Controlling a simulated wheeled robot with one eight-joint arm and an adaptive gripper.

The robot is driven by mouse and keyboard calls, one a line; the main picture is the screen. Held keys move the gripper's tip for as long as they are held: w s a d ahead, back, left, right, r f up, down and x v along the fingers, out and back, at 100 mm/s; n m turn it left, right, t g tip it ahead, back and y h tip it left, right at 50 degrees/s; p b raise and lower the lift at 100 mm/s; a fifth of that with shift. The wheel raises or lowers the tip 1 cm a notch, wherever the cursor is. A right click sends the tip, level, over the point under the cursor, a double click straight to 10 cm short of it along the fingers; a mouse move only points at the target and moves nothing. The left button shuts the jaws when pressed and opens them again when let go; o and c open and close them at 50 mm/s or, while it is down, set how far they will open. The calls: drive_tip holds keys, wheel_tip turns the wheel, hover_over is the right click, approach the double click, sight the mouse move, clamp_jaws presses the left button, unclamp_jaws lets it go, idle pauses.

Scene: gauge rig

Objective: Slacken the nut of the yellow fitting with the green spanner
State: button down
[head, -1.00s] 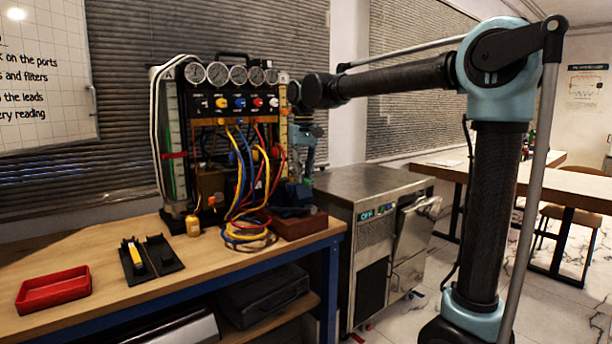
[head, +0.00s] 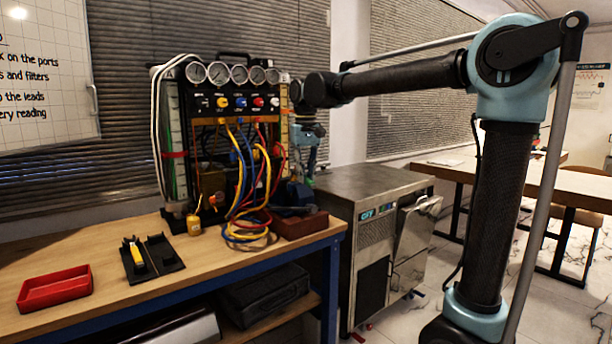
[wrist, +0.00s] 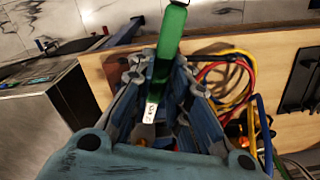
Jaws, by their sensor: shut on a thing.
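My gripper (wrist: 152,112) is shut on the green spanner (wrist: 169,32). In the wrist view the green handle points up and away, and a bare metal part shows between the fingers. In the head view my gripper (head: 309,155) hangs at the right end of the hose rig, above the brown block and blue vice; the spanner is not clear there. The yellow fitting and its nut cannot be told for certain; the fingers hide what lies below. I cannot tell whether the spanner touches a nut.
The rig's panel (head: 240,103) carries gauges and coloured knobs. Looped hoses (head: 250,225) hang onto the bench beside the brown block (head: 300,226). A black holder (head: 165,257) with a yellow-handled tool (head: 135,257) and a red tray (head: 54,288) lie left. A steel cabinet (head: 375,190) stands right.

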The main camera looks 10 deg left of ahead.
sight(309, 180)
drive_tip(key=shift+s+d, duration=0.4)
drive_tip(key=shift+s, duration=0.35)
drive_tip(key=shift+s+d, duration=0.4)
drive_tip(key=shift+s, duration=0.35)
drive_tip(key=shift+r, duration=2.25)
